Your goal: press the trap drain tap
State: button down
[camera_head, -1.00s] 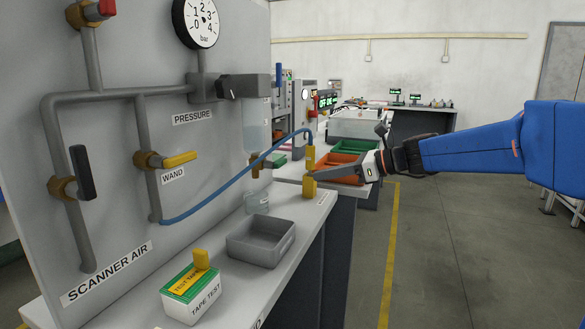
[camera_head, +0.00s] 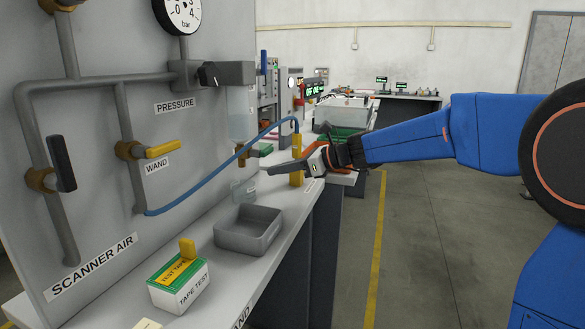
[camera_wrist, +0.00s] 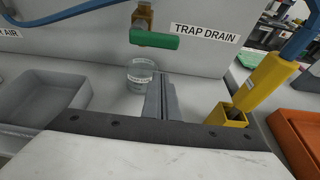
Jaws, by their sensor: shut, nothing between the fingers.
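The trap drain tap (camera_wrist: 153,40) has a green lever on a brass body (camera_wrist: 142,15), left of the TRAP DRAIN label (camera_wrist: 206,33) in the wrist view. The lever lies level, pointing right. In the head view I see brass (camera_head: 253,152) at the panel, but no green lever clearly. My gripper (camera_head: 272,170) reaches left toward the panel there, its fingers shut and empty. In the wrist view its fingers (camera_wrist: 164,98) lie below the lever, apart from it in the picture. A small clear jar (camera_wrist: 142,76) stands under the tap, just left of the fingers.
A yellow holder (camera_wrist: 228,116) with the yellow wand stands right of my fingers. A grey tray (camera_head: 248,230) and a tape test box (camera_head: 178,285) sit on the bench. A blue hose (camera_head: 215,180) crosses the panel. Open floor (camera_head: 440,250) lies to the right.

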aim_at(272, 148)
jog(key=shift+s+d+r, duration=0.1)
jog(key=shift+r, duration=1.9)
jog(key=shift+r+n+t, duration=0.25)
jog(key=shift+n+t, duration=0.05)
jog(key=shift+n, duration=0.2)
notch_tip(272, 148, up, 2)
jog(key=n+t, duration=0.1)
jog(key=n, duration=0.1)
jog(key=n+t, duration=0.1)
jog(key=n, duration=0.1)
jog(key=shift+r+t+h, duration=0.1)
jog(key=shift+t+h, duration=0.2)
jog(key=n, duration=0.2)
jog(key=s+r+n+t, duration=0.1)
jog(key=r+n+t, duration=0.1)
jog(key=n, duration=0.1)
jog(key=shift+s+a+n, duration=0.25)
jog(key=shift+n, duration=0.05)
jog(key=shift+w, duration=0.1)
